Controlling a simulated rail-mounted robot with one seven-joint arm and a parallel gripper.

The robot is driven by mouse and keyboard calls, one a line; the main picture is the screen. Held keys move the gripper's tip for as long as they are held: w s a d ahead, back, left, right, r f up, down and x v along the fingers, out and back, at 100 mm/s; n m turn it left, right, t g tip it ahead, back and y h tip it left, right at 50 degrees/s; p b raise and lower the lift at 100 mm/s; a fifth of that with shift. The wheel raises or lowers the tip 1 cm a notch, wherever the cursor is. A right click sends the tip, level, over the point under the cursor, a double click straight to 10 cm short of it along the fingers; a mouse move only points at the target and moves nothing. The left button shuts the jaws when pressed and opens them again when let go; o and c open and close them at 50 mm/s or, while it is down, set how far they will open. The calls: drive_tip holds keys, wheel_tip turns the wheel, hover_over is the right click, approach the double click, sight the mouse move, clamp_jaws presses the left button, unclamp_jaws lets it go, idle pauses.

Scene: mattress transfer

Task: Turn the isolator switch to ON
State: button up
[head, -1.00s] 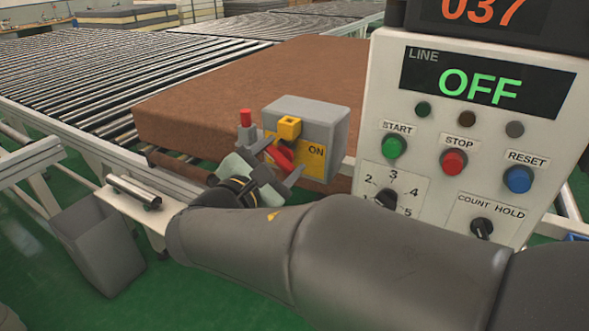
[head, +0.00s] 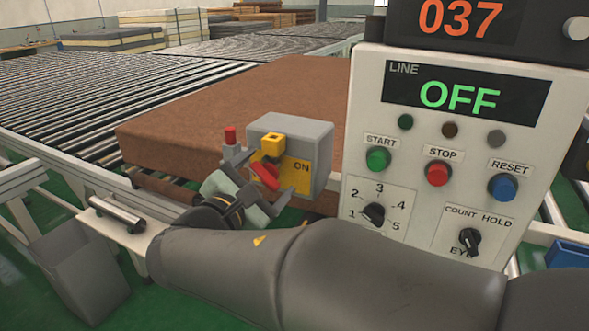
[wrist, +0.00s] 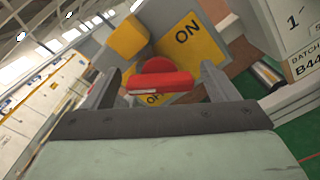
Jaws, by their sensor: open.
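The isolator switch is a grey box (head: 313,135) with a yellow plate (head: 297,174) marked ON, a yellow block on its front and a red handle (head: 264,175). In the wrist view the red handle (wrist: 160,83) lies across the picture, partly covering the OFF label (wrist: 153,99); the ON label (wrist: 187,27) is up and to the right. My gripper (head: 262,180) is open in front of the switch. In the wrist view its fingers (wrist: 160,76) stand on either side of the handle, with gaps visible. Whether either finger touches the handle is unclear.
The control panel (head: 410,128), with its LINE display reading OFF, stands close on the right, behind my arm. A brown mattress (head: 215,105) lies on the roller conveyor (head: 80,95) behind the switch. A grey bin (head: 80,280) stands at lower left.

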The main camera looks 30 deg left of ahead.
drive_tip(key=s+b, duration=0.1)
drive_tip(key=s, duration=1.6)
drive_tip(key=shift+s, duration=0.2)
